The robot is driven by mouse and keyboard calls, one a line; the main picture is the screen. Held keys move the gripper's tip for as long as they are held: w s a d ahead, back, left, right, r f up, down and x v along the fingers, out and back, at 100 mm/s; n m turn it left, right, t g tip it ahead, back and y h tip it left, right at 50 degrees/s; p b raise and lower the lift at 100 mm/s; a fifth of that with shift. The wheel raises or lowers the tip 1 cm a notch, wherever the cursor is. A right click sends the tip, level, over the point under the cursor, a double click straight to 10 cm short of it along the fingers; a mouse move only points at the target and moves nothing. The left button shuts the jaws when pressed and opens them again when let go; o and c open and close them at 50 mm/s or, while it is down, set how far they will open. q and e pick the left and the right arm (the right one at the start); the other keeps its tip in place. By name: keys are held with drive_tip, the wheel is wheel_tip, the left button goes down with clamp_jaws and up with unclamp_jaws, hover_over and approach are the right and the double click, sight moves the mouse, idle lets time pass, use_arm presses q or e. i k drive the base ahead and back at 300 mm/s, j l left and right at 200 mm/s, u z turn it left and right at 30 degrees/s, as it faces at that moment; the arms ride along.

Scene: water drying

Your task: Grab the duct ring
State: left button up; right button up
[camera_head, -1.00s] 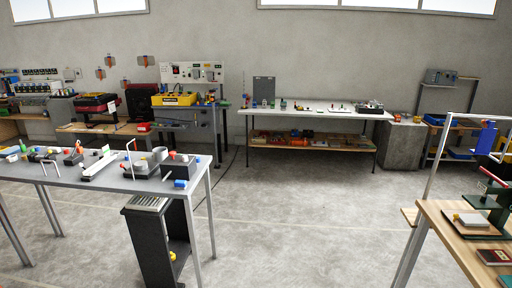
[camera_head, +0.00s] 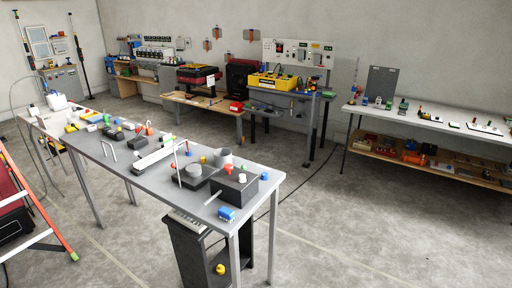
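A short grey open cylinder (camera_head: 222,158), which may be the duct ring, stands on the grey table (camera_head: 150,190) in the left half of the view. It is near the table's right end, just behind a dark box (camera_head: 234,186) with a red and a white knob on top. A lower grey round piece (camera_head: 193,171) sits on a dark base beside it. At this size I cannot tell for certain which piece is the duct ring. Neither of my grippers is in view.
A red and silver ladder-like frame (camera_head: 38,212) is at the left edge. A white-topped bench (camera_head: 440,121) is at the right. The floor at lower right is clear.

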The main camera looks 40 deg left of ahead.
sight(223, 158)
drive_tip(key=i+u, duration=0.1)
drive_tip(key=i, duration=0.45)
drive_tip(key=i+l, duration=0.15)
drive_tip(key=i, duration=0.4)
drive_tip(key=i+l+u, duration=0.15)
drive_tip(key=i, duration=0.45)
